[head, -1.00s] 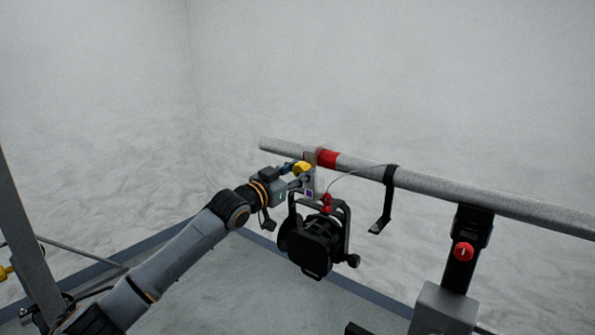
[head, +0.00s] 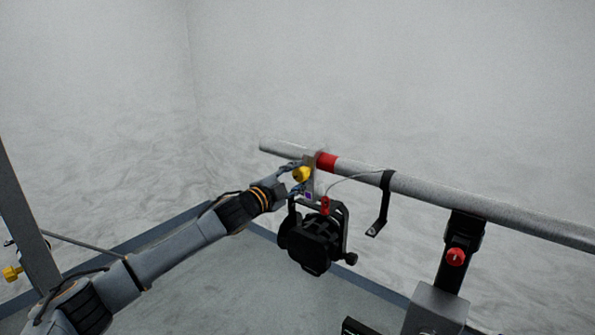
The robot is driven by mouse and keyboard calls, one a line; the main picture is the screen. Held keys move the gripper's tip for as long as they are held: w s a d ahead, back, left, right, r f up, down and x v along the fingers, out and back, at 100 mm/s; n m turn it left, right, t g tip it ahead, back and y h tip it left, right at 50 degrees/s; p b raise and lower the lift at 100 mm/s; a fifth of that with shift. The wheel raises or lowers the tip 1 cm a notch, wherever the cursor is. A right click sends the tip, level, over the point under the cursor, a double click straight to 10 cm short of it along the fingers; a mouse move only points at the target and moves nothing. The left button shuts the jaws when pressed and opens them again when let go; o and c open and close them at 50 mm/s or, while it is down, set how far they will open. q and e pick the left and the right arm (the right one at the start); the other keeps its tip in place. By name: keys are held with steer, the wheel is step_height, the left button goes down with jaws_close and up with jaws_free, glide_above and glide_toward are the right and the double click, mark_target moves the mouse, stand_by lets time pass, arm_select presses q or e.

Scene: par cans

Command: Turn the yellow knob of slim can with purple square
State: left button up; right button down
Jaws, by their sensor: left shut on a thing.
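The slim black can (head: 312,244) hangs by its yoke from a clamp on the grey pipe (head: 440,193). A small purple square (head: 308,196) shows on the clamp plate above the can. The yellow knob (head: 301,174) sits on that clamp, just left of the red band on the pipe. My left gripper (head: 294,176) reaches in from the left, with its fingers around the yellow knob and shut on it. The fingers partly hide the clamp. My right gripper is not in view.
A black hook (head: 382,205) hangs to the right, and a cable runs to the can. A black stand head with a red knob (head: 455,257) supports the pipe further right.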

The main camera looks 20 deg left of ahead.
arm_select(q)
steer(key=m+p, duration=0.2)
steer(key=m, duration=0.3)
steer(key=shift+f+m, duration=0.1)
steer(key=shift+m, duration=0.2)
steer(key=m+p, duration=0.1)
steer(key=m, duration=0.4)
steer(key=shift+p, duration=0.35)
steer(key=m+p, duration=0.1)
steer(key=m, duration=0.4)
steer(key=shift+m, duration=0.4)
steer(key=m+p, duration=0.2)
steer(key=m, duration=0.3)
steer(key=shift+m, duration=0.3)
steer(key=o, duration=1.2)
steer(key=shift+a, duration=0.1)
